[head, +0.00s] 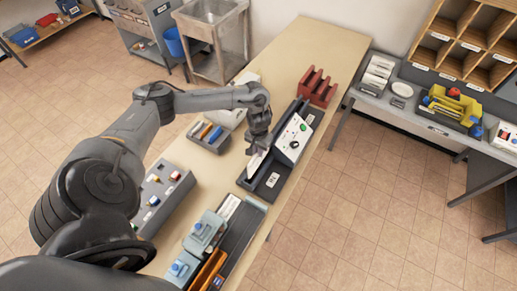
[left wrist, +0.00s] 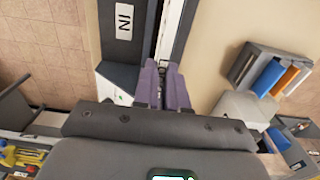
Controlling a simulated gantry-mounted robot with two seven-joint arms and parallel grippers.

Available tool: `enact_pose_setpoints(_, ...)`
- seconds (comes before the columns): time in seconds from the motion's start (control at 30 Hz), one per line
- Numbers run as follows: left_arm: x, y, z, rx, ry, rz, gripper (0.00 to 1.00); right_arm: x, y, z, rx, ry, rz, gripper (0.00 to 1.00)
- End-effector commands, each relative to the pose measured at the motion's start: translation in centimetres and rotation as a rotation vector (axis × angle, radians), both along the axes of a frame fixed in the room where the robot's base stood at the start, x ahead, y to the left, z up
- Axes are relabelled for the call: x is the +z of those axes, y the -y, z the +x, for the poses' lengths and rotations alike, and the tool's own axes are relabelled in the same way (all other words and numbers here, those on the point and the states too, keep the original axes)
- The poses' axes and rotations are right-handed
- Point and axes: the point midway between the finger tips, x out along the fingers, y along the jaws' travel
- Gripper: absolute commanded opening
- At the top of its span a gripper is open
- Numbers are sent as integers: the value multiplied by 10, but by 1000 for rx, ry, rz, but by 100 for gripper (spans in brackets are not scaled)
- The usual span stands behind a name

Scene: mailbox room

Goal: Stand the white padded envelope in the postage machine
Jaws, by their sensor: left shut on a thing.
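The postage machine (head: 293,138) is a white unit with a green button on a long dark base marked "IN", on the table's right side. The white padded envelope (head: 256,164) is at the near end of the machine, on edge and slightly tilted. My left gripper (head: 259,146) is shut on its upper part. In the left wrist view the gripper's fingers (left wrist: 165,88) pinch the envelope (left wrist: 171,30), seen edge-on as a thin white strip beside the machine's dark base (left wrist: 120,55). Its lower edge is hidden, so I cannot tell if it touches the base. My right gripper is not in view.
A grey tray with coloured items (head: 209,136) stands left of the machine. A red rack (head: 317,88) stands beyond it. Blue-grey devices (head: 204,232) and a grey box (head: 162,195) are nearer. The table (head: 290,60) is bare at its far end.

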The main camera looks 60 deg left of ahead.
Motion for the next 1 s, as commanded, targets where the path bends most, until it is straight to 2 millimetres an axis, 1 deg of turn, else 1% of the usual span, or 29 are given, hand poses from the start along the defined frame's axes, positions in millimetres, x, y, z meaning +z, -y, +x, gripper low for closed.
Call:
enact_pose_setpoints(0.03, 1, 1, 0, 0, -1, -1, 0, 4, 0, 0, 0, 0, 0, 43)
enact_pose_setpoints(0.2, -1, 1, -1, 0, -1, 0, 0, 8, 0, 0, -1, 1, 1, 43)
enact_pose_setpoints(0.6, -4, 1, -1, 0, -1, 1, 0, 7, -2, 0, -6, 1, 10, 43)
enact_pose_setpoints(0.77, -9, 0, -1, 0, -1, 1, 0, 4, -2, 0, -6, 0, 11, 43)
enact_pose_setpoints(1.0, -23, 1, -1, 0, -1, -1, 0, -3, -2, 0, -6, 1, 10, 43)
